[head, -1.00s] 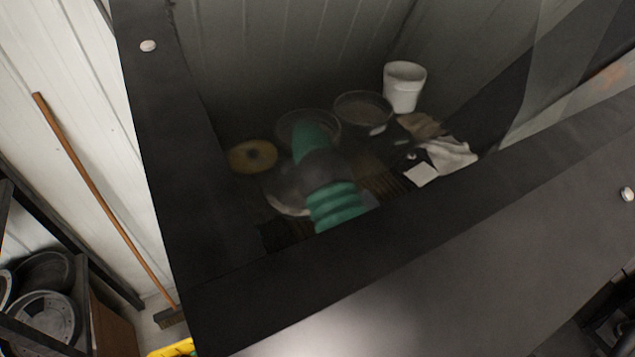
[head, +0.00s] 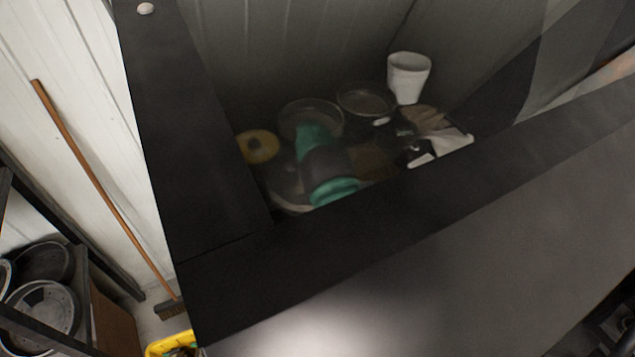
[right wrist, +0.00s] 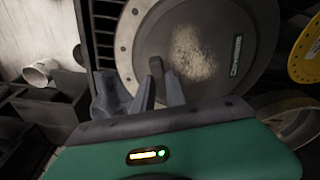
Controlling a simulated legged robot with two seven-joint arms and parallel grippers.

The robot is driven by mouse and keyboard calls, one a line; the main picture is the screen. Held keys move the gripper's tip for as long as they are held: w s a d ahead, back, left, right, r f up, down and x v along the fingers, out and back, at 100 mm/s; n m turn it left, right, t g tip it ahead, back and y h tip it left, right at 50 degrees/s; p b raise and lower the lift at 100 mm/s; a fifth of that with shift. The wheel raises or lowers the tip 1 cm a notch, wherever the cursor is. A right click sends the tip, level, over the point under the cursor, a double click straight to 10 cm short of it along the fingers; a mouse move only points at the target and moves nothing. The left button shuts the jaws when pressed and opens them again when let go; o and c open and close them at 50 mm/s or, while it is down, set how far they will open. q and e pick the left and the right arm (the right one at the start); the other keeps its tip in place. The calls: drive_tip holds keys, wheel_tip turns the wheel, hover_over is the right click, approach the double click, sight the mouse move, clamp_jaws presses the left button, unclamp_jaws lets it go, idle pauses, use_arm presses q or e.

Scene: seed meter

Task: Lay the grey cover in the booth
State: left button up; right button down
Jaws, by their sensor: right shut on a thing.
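The grey cover (right wrist: 195,48) is a round dark-grey disc with a speckled pale patch, a green label and bolt holes at its rim. It fills the upper middle of the right wrist view. My right gripper (right wrist: 160,88) is shut on a small raised piece at the cover's lower part; the exact contact is hard to see. In the head view my green and dark right arm (head: 328,172) shows inside the booth, seen over its black frame (head: 235,275). Its fingertips cannot be made out there. My left gripper is not in view.
Inside the booth are a white cup (head: 408,78), a yellow ring (head: 257,147), round pans (head: 365,102) and a pale cloth (head: 447,145). The yellow ring also shows in the right wrist view (right wrist: 306,50). A broom (head: 95,185) leans outside at the left.

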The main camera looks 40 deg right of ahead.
drive_tip(key=shift+d+f, duration=0.25)
drive_tip(key=shift+d, duration=0.05)
drive_tip(key=c, duration=1.3)
unclamp_jaws()
drive_tip(key=shift+s+d+f, duration=0.1)
drive_tip(key=shift+d+f, duration=0.1)
drive_tip(key=shift+d, duration=0.2)
drive_tip(key=shift+a, duration=0.2)
